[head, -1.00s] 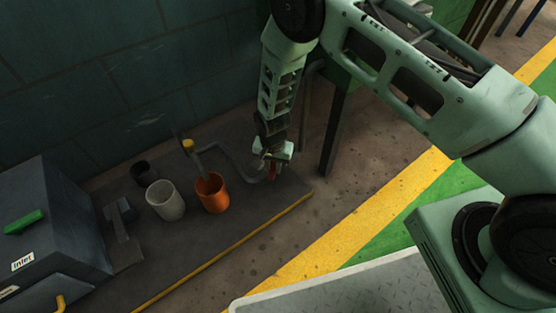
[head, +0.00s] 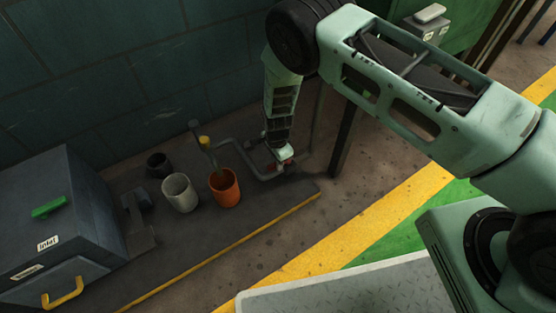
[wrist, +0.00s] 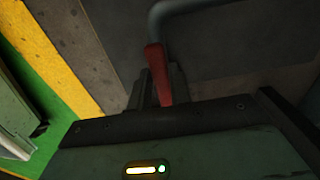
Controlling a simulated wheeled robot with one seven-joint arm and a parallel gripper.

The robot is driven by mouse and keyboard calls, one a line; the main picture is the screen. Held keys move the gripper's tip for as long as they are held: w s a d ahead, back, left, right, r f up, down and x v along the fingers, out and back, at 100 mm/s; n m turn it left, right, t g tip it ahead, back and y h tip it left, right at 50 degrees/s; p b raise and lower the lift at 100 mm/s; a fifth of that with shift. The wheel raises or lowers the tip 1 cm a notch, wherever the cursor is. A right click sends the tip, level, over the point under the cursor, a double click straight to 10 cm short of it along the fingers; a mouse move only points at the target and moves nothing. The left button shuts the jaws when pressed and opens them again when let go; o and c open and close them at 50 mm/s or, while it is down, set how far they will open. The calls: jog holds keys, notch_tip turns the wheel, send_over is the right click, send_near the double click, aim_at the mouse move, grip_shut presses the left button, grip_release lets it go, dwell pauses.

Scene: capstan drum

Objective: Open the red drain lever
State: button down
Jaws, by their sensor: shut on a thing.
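The red drain lever (wrist: 155,62) stands between the two dark fingers of my gripper (wrist: 162,88) in the wrist view. My gripper is shut on it, and its upper part sticks out past the fingertips. In the head view my gripper (head: 276,163) is low over the plinth, at the end of the grey pipe (head: 238,150). Only a small red patch of the lever (head: 270,166) shows there; my gripper hides the rest. The lever's pivot is hidden in both views.
An orange cup (head: 225,188), a pale cup (head: 180,193) and a dark cup (head: 159,165) stand left of my gripper. A yellow-topped post (head: 205,142) rises beside the orange cup. A dark post (head: 345,137) stands close on the right. Open floor lies beyond the plinth's yellow edge (head: 220,256).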

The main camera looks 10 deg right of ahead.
jog(key=shift+w, duration=0.15)
dwell(0.3)
jog(key=c, duration=1.3)
grip_release()
jog(key=shift+r, duration=0.1)
notch_tip(320, 180, up, 17)
jog(key=p, duration=0.7)
jog(key=shift+r, duration=0.1)
